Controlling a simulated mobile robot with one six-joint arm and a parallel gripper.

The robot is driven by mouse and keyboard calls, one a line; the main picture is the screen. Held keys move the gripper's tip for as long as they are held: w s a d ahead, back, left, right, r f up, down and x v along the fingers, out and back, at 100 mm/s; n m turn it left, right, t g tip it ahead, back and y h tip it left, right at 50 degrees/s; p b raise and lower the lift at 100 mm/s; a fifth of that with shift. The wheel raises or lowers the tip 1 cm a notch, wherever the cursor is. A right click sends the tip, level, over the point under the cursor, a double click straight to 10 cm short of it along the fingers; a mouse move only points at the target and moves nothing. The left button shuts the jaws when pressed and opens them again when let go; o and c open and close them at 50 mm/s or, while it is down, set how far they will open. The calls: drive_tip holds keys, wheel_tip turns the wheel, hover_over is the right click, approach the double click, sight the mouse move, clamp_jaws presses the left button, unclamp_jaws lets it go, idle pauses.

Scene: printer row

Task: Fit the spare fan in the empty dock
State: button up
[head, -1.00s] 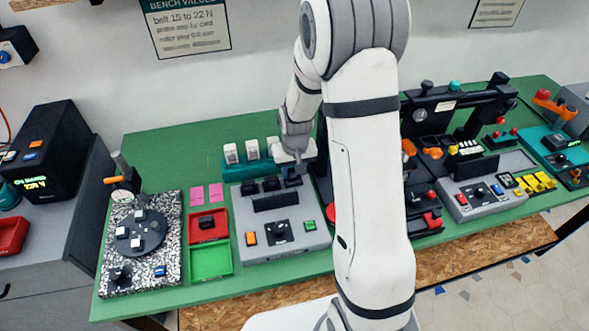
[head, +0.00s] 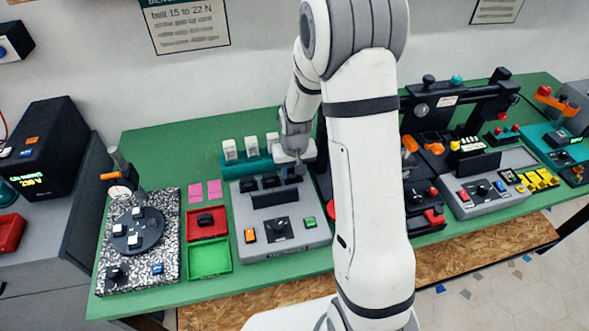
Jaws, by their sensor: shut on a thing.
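My gripper (head: 294,166) is at the back right corner of a grey unit (head: 312,222), pointing down. It is shut on a small dark block, which I take to be the spare fan (head: 293,177). The block is at the right end of the unit's back row and is partly hidden by the gripper. I cannot tell whether it is seated in the dock or just above it. Two similar black blocks, a left one (head: 248,186) and a middle one (head: 270,181), sit in that row.
A red tray (head: 192,235) holds a dark piece; the green tray (head: 210,272) in front is empty. A teal rack (head: 236,169) with white modules stands close behind the unit. Black-and-red machinery (head: 430,222) is to the right. A speckled plate (head: 110,275) lies left.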

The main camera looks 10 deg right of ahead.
drive_tip(key=shift+f, duration=0.15)
drive_tip(key=o, duration=1.1)
drive_tip(key=shift+s+r+b, duration=0.25)
drive_tip(key=shift+r+b, duration=0.1)
drive_tip(key=shift+r, duration=1.6)
drive_tip(key=shift+s+r+b, duration=0.2)
drive_tip(key=shift+r+b, duration=0.1)
drive_tip(key=shift+r, duration=1.65)
drive_tip(key=s+r, duration=0.4)
drive_tip(key=s, duration=0.3)
drive_tip(key=s+r+t, duration=0.1)
drive_tip(key=s+r, duration=0.4)
drive_tip(key=s, duration=0.2)
drive_tip(key=s+r+t, duration=0.1)
drive_tip(key=s+r, duration=0.4)
drive_tip(key=s, duration=0.3)
drive_tip(key=shift+d, duration=0.15)
